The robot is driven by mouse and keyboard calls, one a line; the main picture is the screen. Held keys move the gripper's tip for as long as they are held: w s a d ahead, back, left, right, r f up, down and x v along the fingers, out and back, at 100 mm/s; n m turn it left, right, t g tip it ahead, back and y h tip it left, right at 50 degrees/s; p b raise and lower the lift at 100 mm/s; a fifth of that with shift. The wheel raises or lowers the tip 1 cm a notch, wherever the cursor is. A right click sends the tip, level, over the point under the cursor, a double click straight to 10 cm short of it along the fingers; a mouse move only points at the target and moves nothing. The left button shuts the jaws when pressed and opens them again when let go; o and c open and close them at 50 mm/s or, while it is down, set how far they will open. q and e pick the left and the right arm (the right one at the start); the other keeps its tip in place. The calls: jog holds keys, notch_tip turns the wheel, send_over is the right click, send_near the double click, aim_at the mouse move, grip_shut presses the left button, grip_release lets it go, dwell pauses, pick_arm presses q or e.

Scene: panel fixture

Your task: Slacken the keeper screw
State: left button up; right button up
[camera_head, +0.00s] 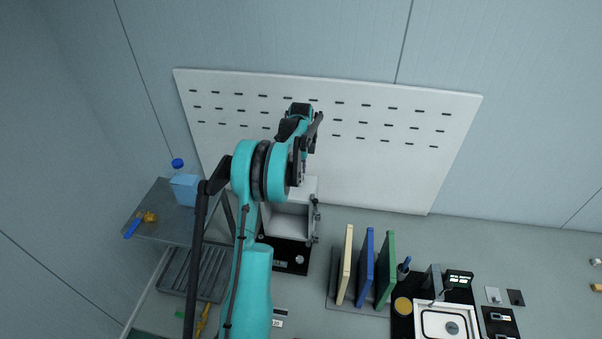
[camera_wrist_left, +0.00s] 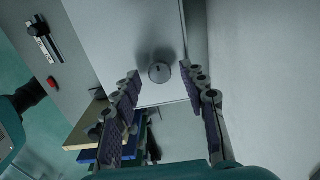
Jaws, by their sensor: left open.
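A round grey screw head or knob (camera_wrist_left: 159,72), which looks like the keeper screw, stands on a pale flat panel (camera_wrist_left: 115,35) in the left wrist view. My left gripper (camera_wrist_left: 160,80) is open, with its two padded fingers on either side of the screw's line in that view. In the head view my left gripper (camera_head: 309,135) is above a white box-like fixture (camera_head: 290,222) on a black base. My arm hides part of the fixture, and the screw cannot be made out there. My right gripper is out of view.
A white slotted board (camera_head: 380,150) stands behind. A grey side table (camera_head: 155,215) with a blue-capped bottle (camera_head: 184,188) is at left.

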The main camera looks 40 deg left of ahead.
pick_arm(q)
grip_shut()
